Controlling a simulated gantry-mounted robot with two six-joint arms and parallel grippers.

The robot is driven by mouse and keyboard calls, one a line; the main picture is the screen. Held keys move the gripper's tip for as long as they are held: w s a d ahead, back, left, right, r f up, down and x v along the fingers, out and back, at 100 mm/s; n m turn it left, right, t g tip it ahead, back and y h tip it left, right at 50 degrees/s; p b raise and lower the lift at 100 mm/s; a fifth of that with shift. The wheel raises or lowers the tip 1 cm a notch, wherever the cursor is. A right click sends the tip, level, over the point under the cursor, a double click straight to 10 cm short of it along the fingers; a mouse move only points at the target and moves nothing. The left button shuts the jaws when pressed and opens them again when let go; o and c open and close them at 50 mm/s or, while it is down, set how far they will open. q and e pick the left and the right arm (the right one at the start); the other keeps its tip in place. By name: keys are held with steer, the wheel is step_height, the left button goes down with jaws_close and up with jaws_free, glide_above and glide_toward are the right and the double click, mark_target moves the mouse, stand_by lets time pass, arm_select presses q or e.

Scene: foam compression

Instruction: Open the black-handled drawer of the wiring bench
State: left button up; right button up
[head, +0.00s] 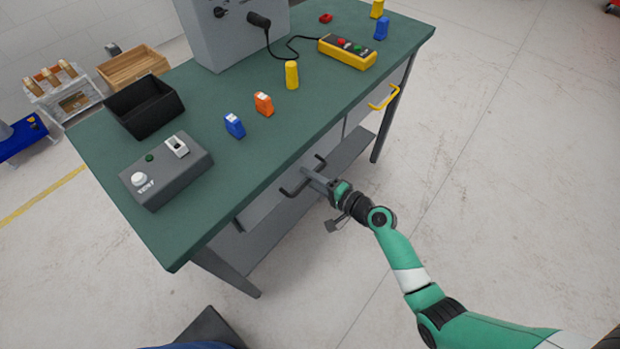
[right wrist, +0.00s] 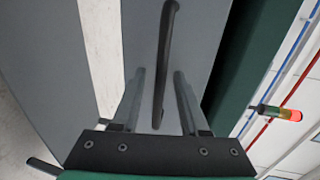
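The wiring bench (head: 215,145) has a green top and grey drawer fronts below its edge. The drawer's black handle (head: 292,193) sticks out from the front. My right gripper (head: 309,174) is at the middle of this handle and covers part of it. In the right wrist view, the black handle (right wrist: 167,50) runs between the two spread fingers of my right gripper (right wrist: 160,85). A gap shows on both sides of the bar, so the fingers are open around it. The drawer front looks flush with the bench. My left gripper is not in view.
A yellow handle (head: 384,98) is on another drawer to the right. On the top stand a grey switch box (head: 165,178), a black bin (head: 145,107), a yellow control box (head: 347,52) and several small coloured pieces. The floor before the bench is clear.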

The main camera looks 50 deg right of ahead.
jaws_close()
stand_by(1.3)
